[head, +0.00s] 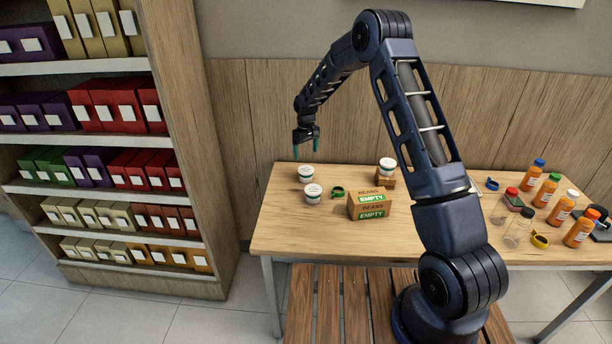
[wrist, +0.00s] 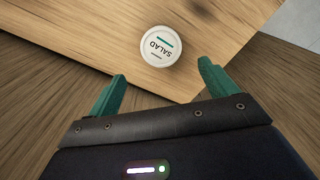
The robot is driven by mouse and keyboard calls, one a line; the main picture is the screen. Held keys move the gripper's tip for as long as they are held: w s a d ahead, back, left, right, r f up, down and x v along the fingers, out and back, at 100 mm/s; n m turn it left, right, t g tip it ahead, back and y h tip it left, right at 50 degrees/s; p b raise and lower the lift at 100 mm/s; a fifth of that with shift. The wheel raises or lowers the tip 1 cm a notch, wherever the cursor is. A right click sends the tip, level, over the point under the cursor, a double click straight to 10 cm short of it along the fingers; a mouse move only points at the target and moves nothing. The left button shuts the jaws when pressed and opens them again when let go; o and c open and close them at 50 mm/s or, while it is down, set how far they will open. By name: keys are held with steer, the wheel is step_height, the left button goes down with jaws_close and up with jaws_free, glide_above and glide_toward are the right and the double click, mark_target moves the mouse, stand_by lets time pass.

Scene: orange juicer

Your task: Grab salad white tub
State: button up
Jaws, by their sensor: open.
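A white tub with a round lid reading SALAD (wrist: 160,46) stands alone on the wooden table top in the wrist view. It seems to be the back-left white tub (head: 307,173) in the head view, below my gripper. My gripper (head: 306,147) is in the air above the table's back-left part, open and empty, with green fingertips pointing down. In the wrist view the two green fingers of my gripper (wrist: 162,85) are spread apart, with the tub ahead of them and not between them.
A second white tub (head: 313,193) stands just in front, and a third (head: 386,165) sits on a brown box. A green ring (head: 338,191) and BEANS/EMPTY boxes (head: 370,205) are right of the tubs. Orange bottles (head: 546,191) stand at the right. A wood-panelled wall (head: 262,115) is behind.

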mark_target(306, 169)
step_height(306, 169, down, 10)
steer(key=shift+s+f, duration=0.15)
stand_by(0.5)
steer(key=shift+c, duration=0.3)
steer(key=c, duration=0.9)
steer(key=shift+c, duration=0.2)
